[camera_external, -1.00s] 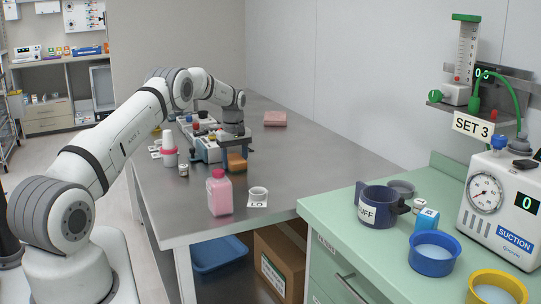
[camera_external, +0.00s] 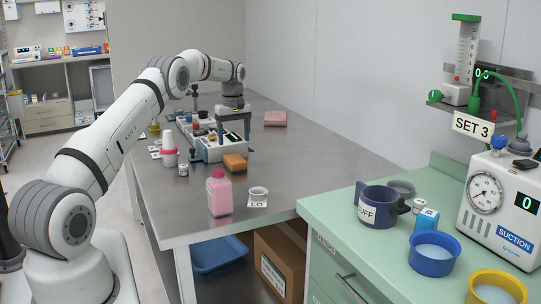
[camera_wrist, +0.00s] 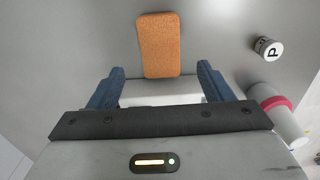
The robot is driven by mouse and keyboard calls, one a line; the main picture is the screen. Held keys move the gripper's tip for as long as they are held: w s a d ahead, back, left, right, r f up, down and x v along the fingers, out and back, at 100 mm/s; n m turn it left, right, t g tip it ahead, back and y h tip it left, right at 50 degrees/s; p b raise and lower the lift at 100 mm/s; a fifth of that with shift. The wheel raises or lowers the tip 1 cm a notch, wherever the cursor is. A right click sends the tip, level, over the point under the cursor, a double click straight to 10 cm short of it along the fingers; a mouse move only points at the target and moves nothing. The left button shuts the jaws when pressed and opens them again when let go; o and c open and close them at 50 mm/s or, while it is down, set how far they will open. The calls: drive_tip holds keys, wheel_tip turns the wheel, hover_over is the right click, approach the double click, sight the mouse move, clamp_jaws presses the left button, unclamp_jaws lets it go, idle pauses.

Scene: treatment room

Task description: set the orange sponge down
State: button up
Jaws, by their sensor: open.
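The orange sponge (camera_external: 235,163) lies flat on the steel table (camera_external: 290,160), just in front of the white device. It also shows whole in the wrist view (camera_wrist: 160,44), with nothing gripping it. My gripper (camera_external: 233,140) is above and behind the sponge in the external view. In the wrist view my gripper (camera_wrist: 160,80) has its two blue fingers spread wide, with the near end of the sponge close to the gap between them. The fingers are apart from the sponge's sides.
A white device (camera_external: 210,150) stands behind the sponge. A pink-banded white cup (camera_external: 169,157) and a small "P" jar (camera_wrist: 267,48) are nearby. The table's right side is clear around a pink block (camera_external: 275,118).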

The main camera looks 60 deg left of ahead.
drive_tip(key=w+d+r+m, duration=0.3)
drive_tip(key=d+r, duration=0.9)
drive_tip(key=s+d+r+m+t, duration=0.1)
drive_tip(key=s+d+r+m, duration=0.2)
drive_tip(key=d, duration=0.6)
drive_tip(key=s+d+r+m, duration=0.1)
drive_tip(key=d+r+m, duration=0.1)
drive_tip(key=d+r, duration=0.5)
drive_tip(key=s+d+f+m+t, duration=0.2)
drive_tip(key=s+d+m, duration=0.5)
drive_tip(key=s+d, duration=1.3)
drive_tip(key=s+d+f+m, duration=0.3)
drive_tip(key=s+d+f, duration=0.1)
drive_tip(key=s+d, duration=0.1)
drive_tip(key=shift+s+d+f, duration=0.15)
drive_tip(key=shift+s+f, duration=0.15)
drive_tip(key=shift+s, duration=0.3)
